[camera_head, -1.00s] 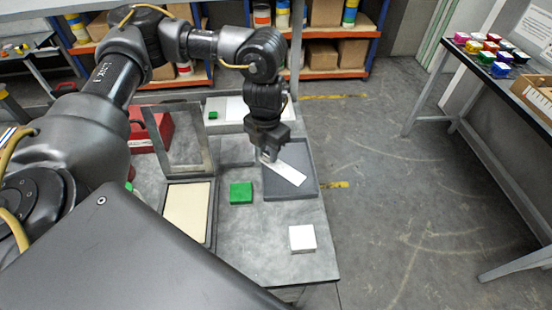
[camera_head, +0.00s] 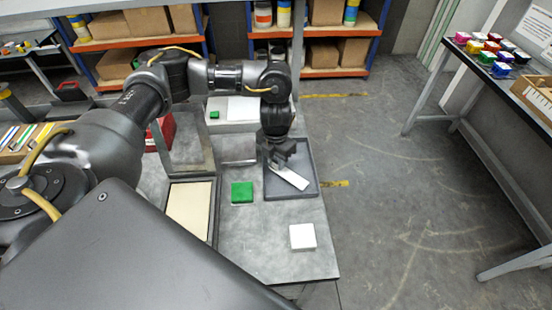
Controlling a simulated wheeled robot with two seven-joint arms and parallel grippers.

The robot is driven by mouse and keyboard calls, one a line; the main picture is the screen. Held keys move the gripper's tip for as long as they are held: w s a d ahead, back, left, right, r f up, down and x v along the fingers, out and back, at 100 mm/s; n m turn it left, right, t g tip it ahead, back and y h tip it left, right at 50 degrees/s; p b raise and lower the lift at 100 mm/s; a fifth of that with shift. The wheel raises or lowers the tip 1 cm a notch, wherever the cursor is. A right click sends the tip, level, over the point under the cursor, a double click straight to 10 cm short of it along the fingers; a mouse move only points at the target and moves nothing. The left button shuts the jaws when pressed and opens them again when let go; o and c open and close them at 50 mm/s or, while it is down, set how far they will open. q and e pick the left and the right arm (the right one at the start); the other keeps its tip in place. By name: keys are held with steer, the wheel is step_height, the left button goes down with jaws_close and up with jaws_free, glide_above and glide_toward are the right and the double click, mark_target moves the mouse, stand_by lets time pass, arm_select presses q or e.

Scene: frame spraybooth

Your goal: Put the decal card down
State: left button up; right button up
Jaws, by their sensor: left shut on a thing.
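The decal card (camera_head: 291,179) is a thin white strip, lying slantwise over the dark grey tray (camera_head: 306,187). My left gripper (camera_head: 275,164) points down over the tray and is shut on the card's upper left end. The card looks low over the tray floor; I cannot tell whether it touches. The tray sits at the right edge of the grey table. My right gripper is not in view.
A green block (camera_head: 242,192) and a white block (camera_head: 302,237) stand on the table (camera_head: 262,245). An open hinged frame with a cream panel (camera_head: 190,208) is left of them. A red box (camera_head: 163,132) is behind.

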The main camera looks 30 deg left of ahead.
arm_select(q)
steer(key=shift+d, duration=0.1)
steer(key=shift+f, duration=0.2)
steer(key=o, duration=0.9)
steer(key=shift+o, duration=0.2)
step_height(320, 180, up, 12)
steer(key=b, duration=0.1)
steer(key=shift+r, duration=0.25)
steer(key=shift+s, duration=0.15)
